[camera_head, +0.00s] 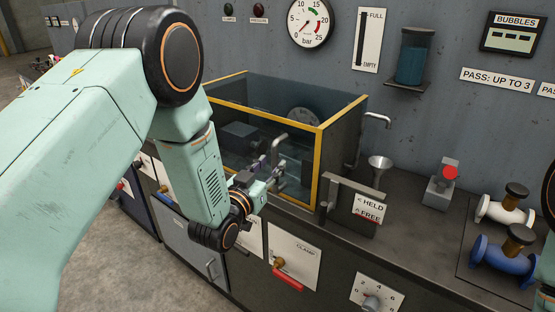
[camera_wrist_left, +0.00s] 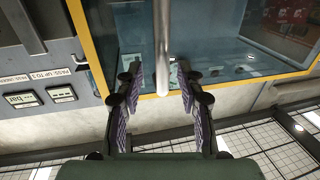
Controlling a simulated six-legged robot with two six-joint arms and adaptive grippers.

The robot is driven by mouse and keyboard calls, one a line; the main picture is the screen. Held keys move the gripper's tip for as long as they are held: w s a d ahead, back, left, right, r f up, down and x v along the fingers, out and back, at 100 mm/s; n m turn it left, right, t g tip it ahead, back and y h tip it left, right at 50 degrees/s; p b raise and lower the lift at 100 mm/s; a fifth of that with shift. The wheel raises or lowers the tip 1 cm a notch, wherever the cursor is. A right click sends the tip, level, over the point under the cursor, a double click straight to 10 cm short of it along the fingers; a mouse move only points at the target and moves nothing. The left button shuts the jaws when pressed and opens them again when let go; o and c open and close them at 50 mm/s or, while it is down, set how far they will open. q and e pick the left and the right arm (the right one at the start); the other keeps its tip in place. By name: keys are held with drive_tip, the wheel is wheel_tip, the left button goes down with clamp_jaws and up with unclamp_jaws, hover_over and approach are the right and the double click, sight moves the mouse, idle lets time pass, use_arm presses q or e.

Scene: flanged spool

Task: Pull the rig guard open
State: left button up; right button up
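The rig guard (camera_head: 318,150) is a clear box with yellow edges on the bench against the wall, and it also shows in the left wrist view (camera_wrist_left: 98,50). A grey bar handle (camera_head: 279,141) stands out from its front. In the left wrist view the bar (camera_wrist_left: 162,45) comes down from the top, its end between my fingertips. My left gripper (camera_head: 268,172) is in front of the guard. In the wrist view its two fingers (camera_wrist_left: 161,88) are spread, with a gap on each side of the bar. My right gripper is out of view.
A HELD/FREE plate (camera_head: 369,208) and a funnel (camera_head: 380,165) stand right of the guard. A red button box (camera_head: 442,185) and valves (camera_head: 505,255) are farther right. A clamp panel with a red lever (camera_head: 287,280) is on the bench front below.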

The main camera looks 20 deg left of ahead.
sight(273, 162)
use_arm(q)
drive_tip(key=w, duration=0.2)
drive_tip(key=shift+w+d+f, duration=0.15)
drive_tip(key=shift+w, duration=0.15)
drive_tip(key=shift+w+a, duration=0.2)
drive_tip(key=shift+w, duration=0.25)
drive_tip(key=shift+d, duration=0.2)
drive_tip(key=shift+w+d, duration=0.1)
drive_tip(key=shift+d, duration=0.1)
drive_tip(key=shift+c, duration=0.2)
drive_tip(key=shift+a, duration=0.3)
drive_tip(key=c, duration=0.4)
drive_tip(key=shift+d, duration=0.15)
clamp_jaws()
drive_tip(key=shift+w, duration=0.1)
